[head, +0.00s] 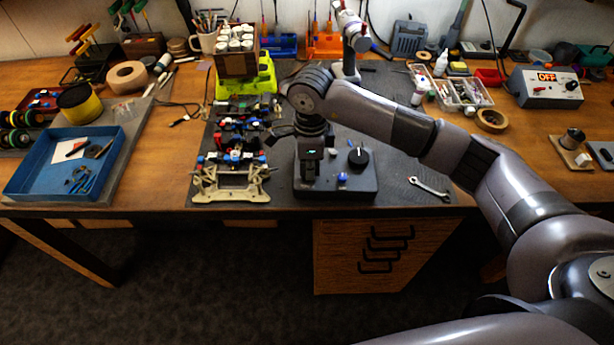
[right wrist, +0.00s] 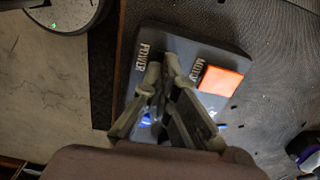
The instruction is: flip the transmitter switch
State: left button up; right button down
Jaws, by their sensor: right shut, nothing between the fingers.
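A dark box (head: 365,185) lies on the mat at the middle front of the bench; I take it for the transmitter. It has a black knob (head: 358,157) and a blue button (head: 342,178). In the right wrist view the box (right wrist: 205,50) bears a POWER label, a second label I cannot read surely, and an orange block (right wrist: 220,82). My right gripper (head: 309,178) points down over the box's left part. Its shut fingers, also in the right wrist view (right wrist: 163,72), are empty and hide part of the top. Contact with a switch cannot be told. My left gripper is not in view.
A car chassis (head: 231,182) lies just left of the box. A wrench (head: 430,188) lies to its right. A blue tray (head: 30,180) is at the left. The mat between box and wrench is clear.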

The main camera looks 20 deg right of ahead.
jog(key=shift+f, duration=0.3)
jog(key=shift+s+r, duration=0.1)
jog(key=shift+r+p, duration=0.35)
jog(key=shift+r, duration=0.5)
jog(key=shift+r+p, duration=1.1)
jog(key=shift+r, duration=1.55)
